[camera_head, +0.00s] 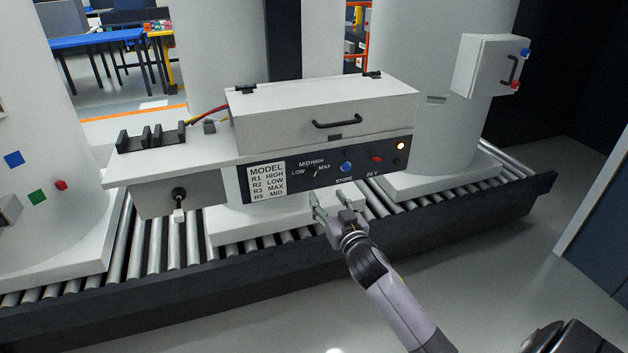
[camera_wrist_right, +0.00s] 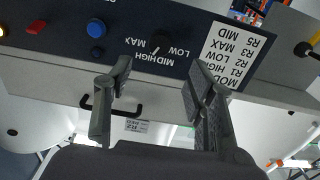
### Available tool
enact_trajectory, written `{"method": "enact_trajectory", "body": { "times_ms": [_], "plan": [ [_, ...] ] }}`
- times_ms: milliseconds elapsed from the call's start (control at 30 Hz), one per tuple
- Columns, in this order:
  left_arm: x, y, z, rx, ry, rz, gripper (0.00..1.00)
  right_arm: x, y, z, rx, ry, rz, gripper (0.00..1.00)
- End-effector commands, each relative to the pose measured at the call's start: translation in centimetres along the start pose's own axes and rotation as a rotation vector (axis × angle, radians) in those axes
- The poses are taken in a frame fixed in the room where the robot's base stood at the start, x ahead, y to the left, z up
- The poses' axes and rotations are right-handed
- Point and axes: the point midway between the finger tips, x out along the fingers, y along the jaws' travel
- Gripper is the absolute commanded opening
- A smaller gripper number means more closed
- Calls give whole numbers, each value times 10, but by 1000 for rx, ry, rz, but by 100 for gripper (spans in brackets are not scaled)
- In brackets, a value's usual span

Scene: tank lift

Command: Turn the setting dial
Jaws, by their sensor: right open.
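The setting dial (camera_head: 316,174) is a small dark knob on the black front panel (camera_head: 348,159), ringed by the labels LOW, MID, HIGH and MAX. Its pale pointer leans toward the MID and HIGH labels; I cannot tell exactly which. A white MODEL card (camera_head: 267,182) left of it lists R1 HIGH, R2 LOW, R3 MAX and R5 MID. My right gripper (camera_head: 328,195) is open and empty, in front of and a little below the dial, apart from it. In the right wrist view the dial (camera_wrist_right: 158,42) shows upside down, beyond the gap between the open fingers (camera_wrist_right: 161,68). My left gripper is out of view.
A blue button (camera_head: 346,167) marked STORE, a red button (camera_head: 377,159) and a lit amber lamp (camera_head: 401,146) sit right of the dial. A lidded box with a black handle (camera_head: 337,122) is above. A roller conveyor (camera_head: 430,208) runs beneath, with large white tanks around.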

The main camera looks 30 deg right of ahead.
Motion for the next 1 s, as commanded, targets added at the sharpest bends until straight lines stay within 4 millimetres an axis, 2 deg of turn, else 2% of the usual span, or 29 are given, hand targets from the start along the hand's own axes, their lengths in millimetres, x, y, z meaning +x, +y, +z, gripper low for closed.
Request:
{"method": "enact_trajectory", "body": {
  "times_ms": [33,200,400,633,933,1000],
  "plan": [
    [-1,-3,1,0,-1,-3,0,13,1,-2,-2,2,1,50],
    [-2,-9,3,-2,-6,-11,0,48,0,-1,0,0,1,50],
    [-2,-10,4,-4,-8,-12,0,80,0,0,-1,0,0,50],
    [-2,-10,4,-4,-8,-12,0,96,0,0,-2,-1,1,50],
    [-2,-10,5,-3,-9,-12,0,97,0,0,-2,-1,0,50],
    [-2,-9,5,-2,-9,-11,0,97,0,0,-1,-1,0,46]
  ]
}}
